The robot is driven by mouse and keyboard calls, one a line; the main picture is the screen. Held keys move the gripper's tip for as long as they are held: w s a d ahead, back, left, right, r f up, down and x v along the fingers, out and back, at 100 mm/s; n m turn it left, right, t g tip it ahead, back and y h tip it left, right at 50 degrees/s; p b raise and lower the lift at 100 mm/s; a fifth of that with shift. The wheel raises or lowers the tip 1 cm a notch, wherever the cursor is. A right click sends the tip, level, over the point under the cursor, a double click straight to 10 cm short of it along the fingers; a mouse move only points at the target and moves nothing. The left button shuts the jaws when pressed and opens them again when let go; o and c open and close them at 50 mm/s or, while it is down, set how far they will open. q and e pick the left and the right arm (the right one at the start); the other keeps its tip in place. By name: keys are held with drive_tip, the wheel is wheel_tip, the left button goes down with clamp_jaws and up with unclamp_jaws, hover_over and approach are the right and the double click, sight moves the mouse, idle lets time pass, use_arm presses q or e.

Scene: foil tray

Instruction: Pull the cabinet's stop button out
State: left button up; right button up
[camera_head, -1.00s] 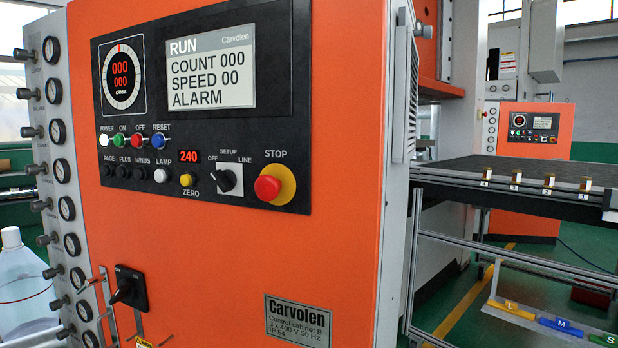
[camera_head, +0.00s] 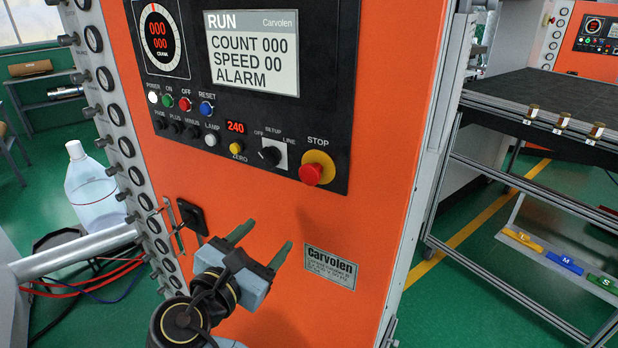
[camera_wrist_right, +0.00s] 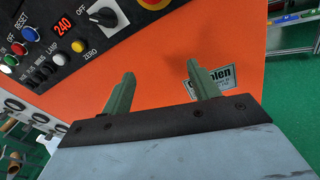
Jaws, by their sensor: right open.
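The red stop button (camera_head: 311,173) sits on a yellow round base at the lower right corner of the black panel, under the word STOP. My right gripper (camera_head: 262,242) is open and empty in front of the orange door, below and left of the button. Its two green fingers point up and are apart. In the right wrist view, the open fingers (camera_wrist_right: 157,80) stand before the orange door, and only the lower edge of the stop button's yellow and red (camera_wrist_right: 156,3) shows at the top. My left gripper is not in view.
The orange cabinet (camera_head: 382,190) has a black panel (camera_head: 338,100) with a RUN display, small buttons and a rotary selector (camera_head: 270,156). A black door switch (camera_head: 191,216) and a nameplate (camera_head: 330,267) flank my right gripper. A dark-topped table (camera_head: 540,95) stands to the right.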

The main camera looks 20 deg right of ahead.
drive_tip(key=m+h, duration=0.1)
drive_tip(key=h, duration=0.1)
approach(308, 175)
drive_tip(key=v, duration=0.3)
drive_tip(key=shift+g, duration=0.3)
drive_tip(key=b+x, duration=0.5)
drive_tip(key=x, duration=0.7)
drive_tip(key=shift+w+r, duration=0.1)
drive_tip(key=shift+w, duration=0.1)
drive_tip(key=shift+w+d+r, duration=0.1)
drive_tip(key=shift+w+d, duration=0.35)
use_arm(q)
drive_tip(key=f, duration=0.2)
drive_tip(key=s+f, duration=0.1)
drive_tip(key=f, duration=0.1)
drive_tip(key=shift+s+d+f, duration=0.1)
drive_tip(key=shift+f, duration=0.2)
use_arm(e)
drive_tip(key=shift+c, duration=0.4)
